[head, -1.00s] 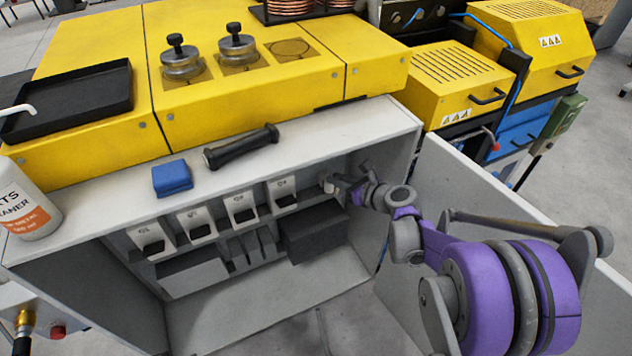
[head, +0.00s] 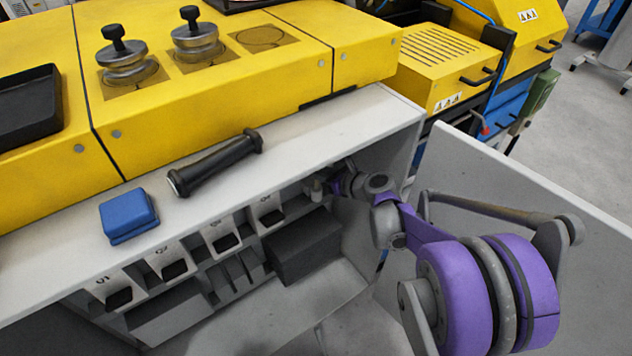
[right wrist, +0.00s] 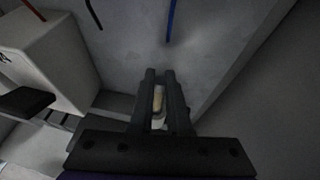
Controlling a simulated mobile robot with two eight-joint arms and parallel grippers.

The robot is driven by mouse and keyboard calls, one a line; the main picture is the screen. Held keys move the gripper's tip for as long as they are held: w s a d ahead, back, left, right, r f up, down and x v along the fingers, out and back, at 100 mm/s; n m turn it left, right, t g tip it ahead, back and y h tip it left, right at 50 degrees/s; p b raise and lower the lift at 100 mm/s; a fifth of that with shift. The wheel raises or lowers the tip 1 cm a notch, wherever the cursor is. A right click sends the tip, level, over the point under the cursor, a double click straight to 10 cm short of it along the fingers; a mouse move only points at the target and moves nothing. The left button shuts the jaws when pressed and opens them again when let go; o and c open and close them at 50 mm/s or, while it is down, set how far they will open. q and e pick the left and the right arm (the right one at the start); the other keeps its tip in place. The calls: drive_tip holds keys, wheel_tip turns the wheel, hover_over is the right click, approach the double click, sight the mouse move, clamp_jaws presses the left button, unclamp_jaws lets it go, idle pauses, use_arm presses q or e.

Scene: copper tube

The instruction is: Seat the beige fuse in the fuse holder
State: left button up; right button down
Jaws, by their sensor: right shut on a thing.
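The beige fuse (right wrist: 158,98) shows between the two dark fingers of my right gripper (right wrist: 159,82) in the right wrist view. The gripper is shut on it. A pale piece (right wrist: 158,123) lies just below the fuse; I cannot tell if it is the fuse holder or if they touch. In the head view my right gripper (head: 333,186) is inside the grey cabinet, at the right end of the breaker row. A small light upright piece (head: 316,188) is beside its fingertips; whether it is fuse or holder is unclear. My left gripper is out of view.
The cabinet (head: 330,120) holds several labelled breakers (head: 226,236) and a dark block (head: 305,245) below the gripper. Its open door (head: 520,185) stands right of my arm. A blue box (head: 128,215) and a black-handled tool (head: 215,163) lie on top.

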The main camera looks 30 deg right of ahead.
sight(317, 188)
drive_tip(key=shift+f+b, duration=0.4)
drive_tip(key=shift+f, duration=1.25)
drive_tip(key=shift+f, duration=0.15)
drive_tip(key=c, duration=0.9)
unclamp_jaws()
